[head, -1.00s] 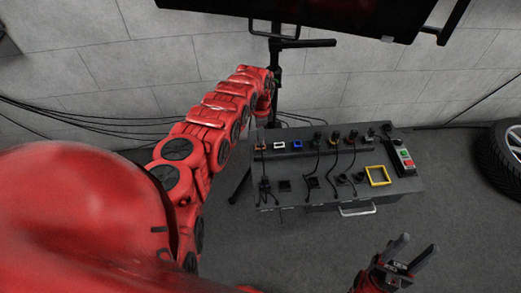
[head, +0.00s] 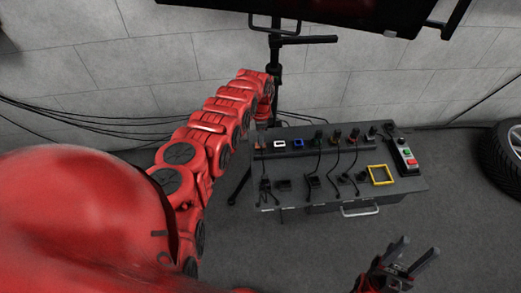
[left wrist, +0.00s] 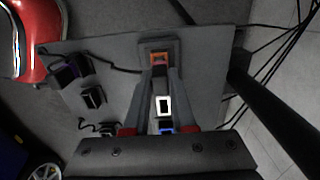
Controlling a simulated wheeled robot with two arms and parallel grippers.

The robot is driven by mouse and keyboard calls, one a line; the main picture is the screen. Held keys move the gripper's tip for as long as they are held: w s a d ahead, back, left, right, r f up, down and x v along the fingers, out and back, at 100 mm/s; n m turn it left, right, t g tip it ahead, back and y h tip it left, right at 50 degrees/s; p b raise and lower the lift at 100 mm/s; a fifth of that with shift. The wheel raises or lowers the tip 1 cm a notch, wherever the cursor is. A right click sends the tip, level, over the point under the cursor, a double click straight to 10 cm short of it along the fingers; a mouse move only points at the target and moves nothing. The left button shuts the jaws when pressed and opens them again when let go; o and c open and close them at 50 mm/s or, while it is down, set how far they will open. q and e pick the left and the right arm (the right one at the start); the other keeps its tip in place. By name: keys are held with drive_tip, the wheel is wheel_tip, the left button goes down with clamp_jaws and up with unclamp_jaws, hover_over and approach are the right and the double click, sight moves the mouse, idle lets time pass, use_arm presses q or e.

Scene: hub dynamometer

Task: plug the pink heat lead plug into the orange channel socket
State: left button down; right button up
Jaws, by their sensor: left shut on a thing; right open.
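My left gripper (left wrist: 163,78) is shut on a dark piece between its fingertips, taken to be the heat lead plug; no pink shows on it. A dark lead runs from the fingertips toward the left of the left wrist view. The orange channel socket (left wrist: 162,54) shows just beyond the fingertips, its lower edge close to them. Whether the plug touches the socket I cannot tell. In the head view the left gripper (head: 257,135) stands over the left end of the bench's back row and hides the orange socket. My right gripper (head: 418,254) is open and empty, low at the right.
A white socket (head: 280,144) and a blue socket (head: 298,143) sit beside the orange one. Several plugged leads stand to the right. A front row of black holders, a yellow frame (head: 371,177) and a button box (head: 407,157) share the grey bench. A tire (head: 499,160) stands right.

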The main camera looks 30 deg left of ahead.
use_arm(q)
drive_tip(key=c, duration=0.7)
unclamp_jaws()
drive_tip(key=shift+o, duration=0.2)
drive_tip(key=shift+r, duration=0.1)
drive_tip(key=shift+r, duration=0.3)
wheel_tip(320, 180, up, 17)
drive_tip(key=p, duration=0.2)
drive_tip(key=shift+f+p, duration=0.2)
drive_tip(key=shift+p, duration=0.1)
